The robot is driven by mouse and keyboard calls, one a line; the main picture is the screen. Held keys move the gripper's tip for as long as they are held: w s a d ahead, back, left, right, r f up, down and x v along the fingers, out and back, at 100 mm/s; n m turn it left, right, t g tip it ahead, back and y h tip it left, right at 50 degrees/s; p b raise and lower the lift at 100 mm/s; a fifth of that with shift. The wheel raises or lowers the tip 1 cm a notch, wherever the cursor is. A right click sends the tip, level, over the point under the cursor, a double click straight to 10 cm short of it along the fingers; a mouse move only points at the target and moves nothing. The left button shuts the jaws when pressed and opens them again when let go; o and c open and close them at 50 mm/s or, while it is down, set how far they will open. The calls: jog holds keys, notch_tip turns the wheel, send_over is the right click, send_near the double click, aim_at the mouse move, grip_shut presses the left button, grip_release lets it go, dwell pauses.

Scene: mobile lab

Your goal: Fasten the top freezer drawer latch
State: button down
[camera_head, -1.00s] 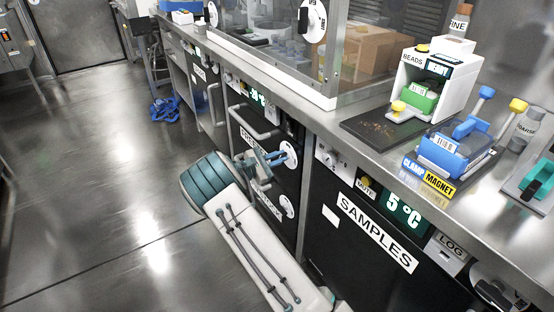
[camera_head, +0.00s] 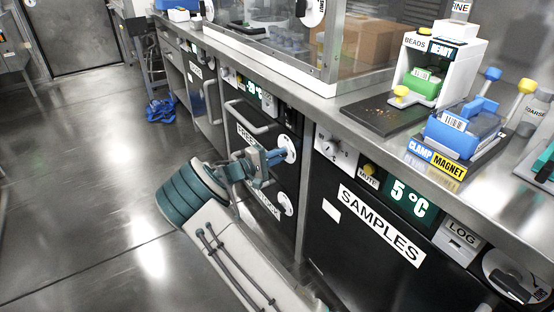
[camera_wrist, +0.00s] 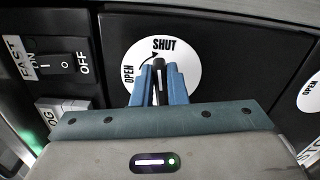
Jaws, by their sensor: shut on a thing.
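The top freezer drawer latch is a dark lever on a white round dial (camera_wrist: 187,52), marked OPEN at left and SHUT at top with a curved arrow between. It also shows on the black freezer front in the head view (camera_head: 290,143). My gripper (camera_wrist: 158,72) has its blue fingers on both sides of the lever and is shut on it. The lever points up, close to the SHUT mark, though the fingers hide part of it. In the head view my gripper (camera_head: 280,157) reaches the dial from the left.
A second white dial (camera_head: 286,204) sits below on the lower drawer. A bar handle (camera_head: 252,118) sticks out left of the upper latch. The SAMPLES unit (camera_head: 345,245) stands to the right, under the steel counter. Open floor lies at left.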

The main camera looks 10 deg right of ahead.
jog(key=shift+f+m+b, duration=0.25)
jog(key=shift+m+b, duration=0.25)
jog(key=shift+m, duration=0.4)
jog(key=c, duration=1.4)
grip_release()
jog(key=shift+c, duration=0.2)
jog(key=shift+r, duration=0.1)
jog(key=p+v, duration=0.4)
jog(key=v, duration=0.9)
jog(key=shift+s+a, duration=0.15)
jog(key=shift+a, duration=0.2)
